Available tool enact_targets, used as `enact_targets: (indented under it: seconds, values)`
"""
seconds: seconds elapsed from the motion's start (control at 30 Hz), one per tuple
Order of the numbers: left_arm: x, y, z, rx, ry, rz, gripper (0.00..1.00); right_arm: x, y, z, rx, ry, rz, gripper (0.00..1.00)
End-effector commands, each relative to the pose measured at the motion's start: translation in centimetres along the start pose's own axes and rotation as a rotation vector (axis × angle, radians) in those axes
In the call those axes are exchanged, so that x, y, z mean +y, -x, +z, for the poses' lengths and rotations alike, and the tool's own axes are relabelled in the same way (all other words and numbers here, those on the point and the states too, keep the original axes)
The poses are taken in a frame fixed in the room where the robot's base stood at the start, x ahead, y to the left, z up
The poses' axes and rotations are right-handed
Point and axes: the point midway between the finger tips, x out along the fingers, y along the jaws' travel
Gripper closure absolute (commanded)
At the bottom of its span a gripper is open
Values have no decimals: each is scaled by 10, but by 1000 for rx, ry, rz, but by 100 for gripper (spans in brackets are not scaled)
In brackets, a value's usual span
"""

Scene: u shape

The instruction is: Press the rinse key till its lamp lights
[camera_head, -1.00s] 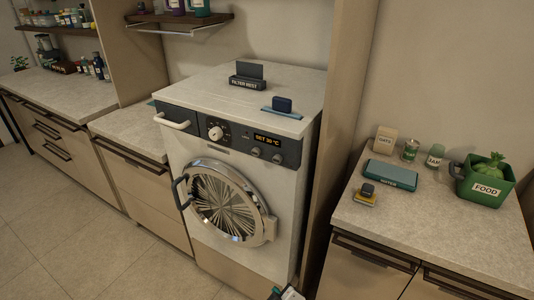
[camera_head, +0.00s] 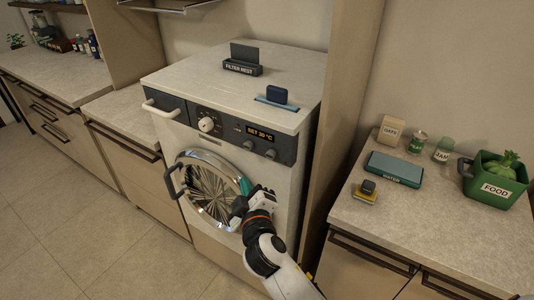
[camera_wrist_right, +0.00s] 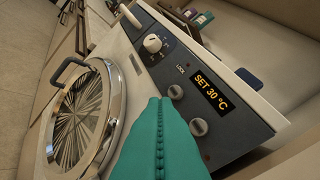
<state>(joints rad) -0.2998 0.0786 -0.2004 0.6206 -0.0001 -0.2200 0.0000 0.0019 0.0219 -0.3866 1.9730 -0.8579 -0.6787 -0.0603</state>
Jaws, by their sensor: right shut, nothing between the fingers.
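The white washing machine (camera_head: 283,175) has a dark control panel with a pale dial (camera_head: 206,124), an amber display (camera_head: 260,135) reading SET 30 °C, and two round grey keys, the left key (camera_head: 250,145) and the right key (camera_head: 270,154). In the wrist view the left key (camera_wrist_right: 175,92) and right key (camera_wrist_right: 199,127) sit under the display; no rinse label is readable, so I cannot tell which is rinse. No lit lamp is visible, only a small LOCK mark. My right gripper (camera_head: 243,187), with teal fingers (camera_wrist_right: 160,104), is shut and empty, before the door's right side, below the panel. My left gripper is out of view.
The round door (camera_head: 205,190) with a dark handle (camera_head: 171,183) is closed. A filter rest (camera_head: 242,68) and a small dark blue item (camera_head: 277,94) stand on top. The right counter (camera_head: 420,225) holds several items, including a green food bin (camera_head: 490,185).

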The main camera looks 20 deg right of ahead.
Motion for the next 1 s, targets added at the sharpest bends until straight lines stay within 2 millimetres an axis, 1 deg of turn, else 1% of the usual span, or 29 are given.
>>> enact_targets:
  seconds: [0.23, 0.37, 0.47, 0.8, 1.0]
  values:
    - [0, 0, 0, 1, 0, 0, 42, 0, 0, -1, 1, 0, 1, 100]
    - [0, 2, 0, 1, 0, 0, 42, -3, -5, -4, 1, 3, 1, 100]
    - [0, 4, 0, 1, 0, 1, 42, -8, -12, -9, 1, 4, 2, 100]
    - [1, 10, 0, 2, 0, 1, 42, -33, -45, -33, 2, 3, 1, 100]
    - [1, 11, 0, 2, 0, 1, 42, -41, -58, -42, 2, 2, 2, 100]
